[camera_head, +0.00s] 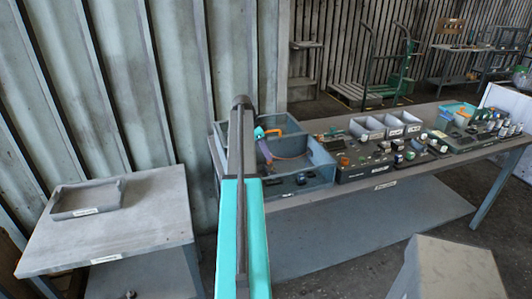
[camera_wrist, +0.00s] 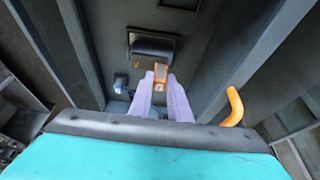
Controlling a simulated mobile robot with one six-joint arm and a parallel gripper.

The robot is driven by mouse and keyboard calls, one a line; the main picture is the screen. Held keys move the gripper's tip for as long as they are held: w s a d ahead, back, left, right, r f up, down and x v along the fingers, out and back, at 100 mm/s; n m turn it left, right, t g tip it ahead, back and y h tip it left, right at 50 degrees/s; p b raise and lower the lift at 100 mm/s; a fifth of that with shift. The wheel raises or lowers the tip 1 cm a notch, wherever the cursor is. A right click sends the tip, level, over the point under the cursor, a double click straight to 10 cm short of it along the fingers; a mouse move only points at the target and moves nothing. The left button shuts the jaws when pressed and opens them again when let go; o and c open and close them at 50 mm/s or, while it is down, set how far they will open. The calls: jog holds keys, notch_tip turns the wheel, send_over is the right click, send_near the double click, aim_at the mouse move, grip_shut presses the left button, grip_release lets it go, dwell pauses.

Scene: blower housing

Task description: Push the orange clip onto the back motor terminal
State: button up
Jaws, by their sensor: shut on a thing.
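In the wrist view my gripper (camera_wrist: 160,82) has two lavender fingers shut on the small orange clip (camera_wrist: 161,71). The clip sits at the fingertips, in front of a dark block with a rounded face (camera_wrist: 153,46) inside the grey housing. I cannot tell whether this block is the motor, and no back terminal can be made out. Whether the clip touches anything is unclear. In the head view my gripper (camera_head: 264,151) reaches down into the open grey housing (camera_head: 322,154), partly behind my arm. The clip cannot be made out there.
A thick orange curved part (camera_wrist: 233,107) stands right of the fingers in the wrist view. A small blue and white part (camera_wrist: 119,84) lies to their left. Housing walls rise on both sides. Grey bins (camera_head: 376,128) and small parts crowd the bench to the right.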

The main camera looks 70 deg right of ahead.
jog(key=shift+f, duration=0.35)
jog(key=o, duration=0.9)
jog(key=shift+r, duration=0.15)
jog(key=b+v, duration=0.4)
jog(key=v, duration=0.9)
jog(key=shift+r, duration=0.25)
jog(key=shift+a, duration=0.1)
